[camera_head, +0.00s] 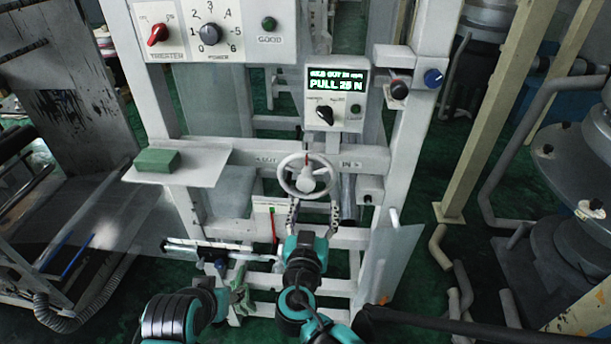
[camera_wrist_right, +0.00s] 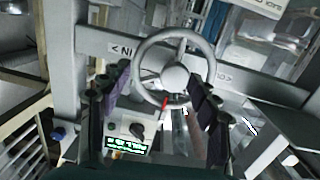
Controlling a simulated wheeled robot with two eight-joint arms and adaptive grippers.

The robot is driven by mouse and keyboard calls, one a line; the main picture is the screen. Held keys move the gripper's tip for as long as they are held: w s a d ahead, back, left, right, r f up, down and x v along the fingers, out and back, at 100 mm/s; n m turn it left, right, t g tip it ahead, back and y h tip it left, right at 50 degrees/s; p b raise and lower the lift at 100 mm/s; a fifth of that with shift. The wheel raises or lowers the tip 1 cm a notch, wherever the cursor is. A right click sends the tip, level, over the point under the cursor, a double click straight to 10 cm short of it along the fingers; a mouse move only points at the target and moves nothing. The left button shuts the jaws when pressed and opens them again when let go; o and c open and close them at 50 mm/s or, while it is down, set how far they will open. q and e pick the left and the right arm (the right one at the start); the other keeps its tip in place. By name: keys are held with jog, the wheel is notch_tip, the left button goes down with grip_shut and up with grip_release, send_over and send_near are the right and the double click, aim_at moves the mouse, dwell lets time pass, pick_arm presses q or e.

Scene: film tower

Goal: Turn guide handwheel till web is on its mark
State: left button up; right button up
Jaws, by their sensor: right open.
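The guide handwheel (camera_head: 290,180) is a pale spoked wheel on the white cross rail, with a red mark at its top in the head view. In the right wrist view the handwheel (camera_wrist_right: 175,78) appears inverted, its red mark lower down. My right gripper (camera_head: 313,209) is open just below and in front of the wheel. In the wrist view its dark fingers lie to either side of the wheel's lower part; contact cannot be told. The display (camera_head: 338,80) reads PULL 25 N; its upper line is too small to read surely. My left gripper cannot be made out; only its arm shows.
Arrow labels flank the wheel on the rail (camera_head: 235,150). A green block (camera_head: 157,161) sits on a shelf to the left. A red knob (camera_head: 158,34), a POWER dial (camera_head: 209,34) and a blue knob (camera_head: 433,77) are above. A yellow post (camera_head: 490,120) stands right.

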aim_at(305, 186)
jog(key=shift+t+y, duration=0.4)
jog(key=shift+t, duration=0.2)
jog(key=w, duration=0.2)
jog(key=w+a+r, duration=0.1)
jog(key=w, duration=0.2)
jog(key=w+a+b, duration=0.1)
jog(key=w, duration=0.1)
jog(key=shift+w+r, duration=0.15)
jog(key=shift+w, duration=0.1)
jog(key=shift+r, duration=0.1)
grip_shut()
